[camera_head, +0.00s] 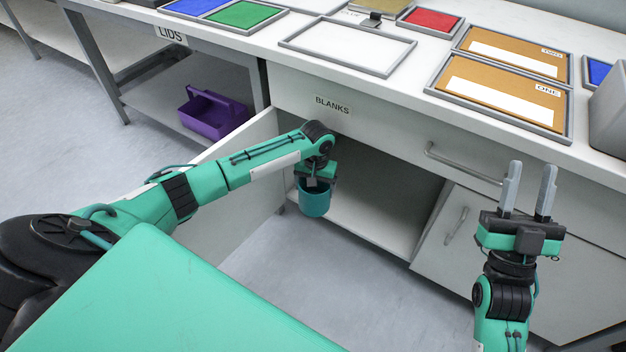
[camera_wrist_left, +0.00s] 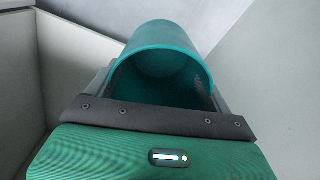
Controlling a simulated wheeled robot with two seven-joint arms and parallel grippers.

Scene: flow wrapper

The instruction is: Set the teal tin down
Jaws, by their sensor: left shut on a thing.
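The teal tin (camera_head: 314,202) hangs below my left gripper (camera_head: 316,182) in the head view, in front of the open cupboard under the counter. My left gripper is shut on the tin. The left wrist view shows the tin's open mouth (camera_wrist_left: 165,45) between the jaws, and its inside looks empty. No surface shows directly touching the tin's base. My right gripper (camera_head: 526,190) is open and empty, with its fingers pointing up, at the right in front of the cabinet.
The open cupboard's shelf floor (camera_head: 375,215) is bare where visible. Its door (camera_head: 235,155) stands open at the left. The counter above holds a white outlined tray (camera_head: 345,45), brown panels (camera_head: 505,95) and coloured panels. A purple caddy (camera_head: 212,112) sits on the shelf at left.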

